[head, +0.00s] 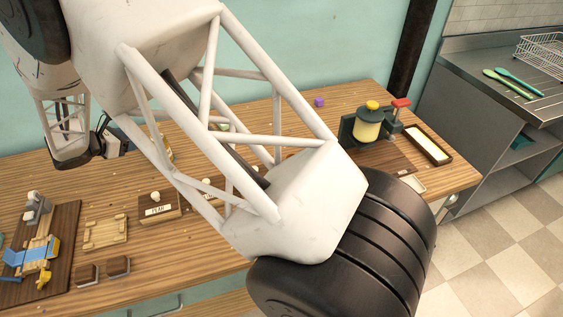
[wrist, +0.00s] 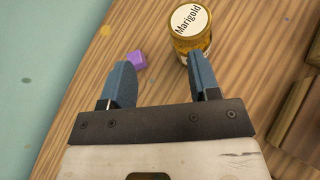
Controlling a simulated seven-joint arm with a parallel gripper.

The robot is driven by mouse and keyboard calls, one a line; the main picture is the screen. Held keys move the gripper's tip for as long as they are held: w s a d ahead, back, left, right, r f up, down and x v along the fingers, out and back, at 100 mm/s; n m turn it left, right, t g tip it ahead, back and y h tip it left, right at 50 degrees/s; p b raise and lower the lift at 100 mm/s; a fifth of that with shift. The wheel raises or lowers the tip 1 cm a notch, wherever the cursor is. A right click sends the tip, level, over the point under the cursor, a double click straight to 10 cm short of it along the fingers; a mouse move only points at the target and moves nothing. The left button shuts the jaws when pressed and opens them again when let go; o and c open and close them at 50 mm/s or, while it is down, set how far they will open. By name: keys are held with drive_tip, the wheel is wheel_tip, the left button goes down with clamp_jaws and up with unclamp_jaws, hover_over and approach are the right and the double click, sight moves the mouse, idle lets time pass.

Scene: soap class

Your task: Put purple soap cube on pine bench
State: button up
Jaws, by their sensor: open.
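A purple cube (wrist: 138,60) lies on the wooden tabletop in the wrist view, just ahead of the left finger. My gripper (wrist: 161,75) is open, with two blue fingers and nothing between them. In the head view a small purple cube (head: 319,101) lies near the table's back edge; I cannot tell if it is the same one. My gripper's fingers cannot be made out there. A pale slatted wooden piece (head: 105,232) at the left front may be the pine bench.
A jar labelled Marigold (wrist: 190,32) stands close right of the cube, ahead of the right finger. A wooden block (wrist: 300,125) is at the right. In the head view a dark green press (head: 368,125) stands at the right, and a labelled wooden box (head: 158,208) is at the front.

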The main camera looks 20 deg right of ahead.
drive_tip(key=s+d+r+m+g+y, duration=0.1)
drive_tip(key=s+d+r+m+g, duration=0.1)
drive_tip(key=s+d+r+m, duration=0.5)
drive_tip(key=s+d+r+m+g+y, duration=0.15)
drive_tip(key=s+d+r, duration=0.3)
drive_tip(key=d, duration=0.65)
drive_tip(key=s+d+r+m+g+y, duration=0.15)
drive_tip(key=s+d+r+m, duration=0.35)
drive_tip(key=d, duration=0.5)
drive_tip(key=s+d+r+m+y, duration=0.1)
drive_tip(key=s+d+m+y, duration=0.2)
drive_tip(key=s, duration=1.1)
drive_tip(key=s+d+r+m+y, duration=0.1)
drive_tip(key=s+d+m, duration=0.6)
drive_tip(key=s, duration=0.7)
drive_tip(key=shift+s+d+m+y, duration=0.2)
drive_tip(key=shift+m+y, duration=0.25)
drive_tip(key=shift+y, duration=0.45)
